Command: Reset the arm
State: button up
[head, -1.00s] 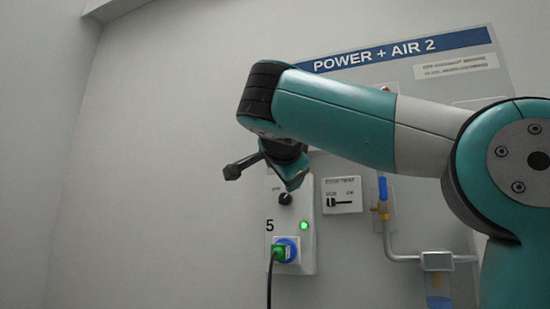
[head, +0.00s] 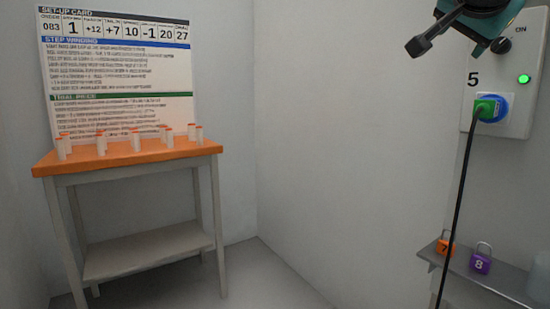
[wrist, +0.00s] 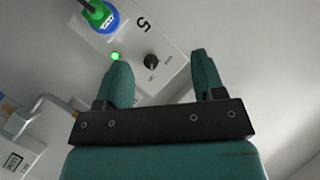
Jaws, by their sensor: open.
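My gripper (head: 484,42) is partly in view at the top right of the head view, cut off by the upper edge. In the wrist view my gripper (wrist: 162,66) shows two teal fingers apart with nothing between them. Beyond the fingers is the white station box (wrist: 170,45) marked 5, also at the right of the head view (head: 512,115). It has a black knob (wrist: 152,61), a lit green lamp (head: 524,79) and a green plug (head: 487,109) in a blue socket (head: 503,108). The fingers appear apart from the box.
A black cable (head: 456,200) hangs from the plug. A grey shelf (head: 500,287) holds an orange padlock (head: 445,249) and a purple padlock (head: 481,264). At left, an orange-topped table (head: 130,155) carries several white cylinders below a set-up card (head: 120,80). Floor between is clear.

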jog(key=s+a+f+n+g+y, duration=0.2)
jog(key=a+f+n+y, duration=0.2)
jog(key=a+f+n, duration=0.55)
jog(key=s+a+f+n+g+y, duration=0.2)
jog(key=a+f+n+g+y, duration=0.15)
jog(key=f, duration=1.05)
jog(key=s+a+f+n+g+y, duration=0.2)
jog(key=s+a+f+n+g, duration=0.15)
jog(key=s+f, duration=0.4)
jog(key=s+a+f+n+g+y, duration=0.25)
jog(key=s+f+n, duration=0.2)
jog(key=s, duration=0.65)
notch_tip(320, 180, up, 34)
jog(key=p, duration=3.5)
jog(key=shift+s+a+g, duration=0.35)
jog(key=shift+a+g, duration=0.1)
jog(key=shift+r, duration=0.1)
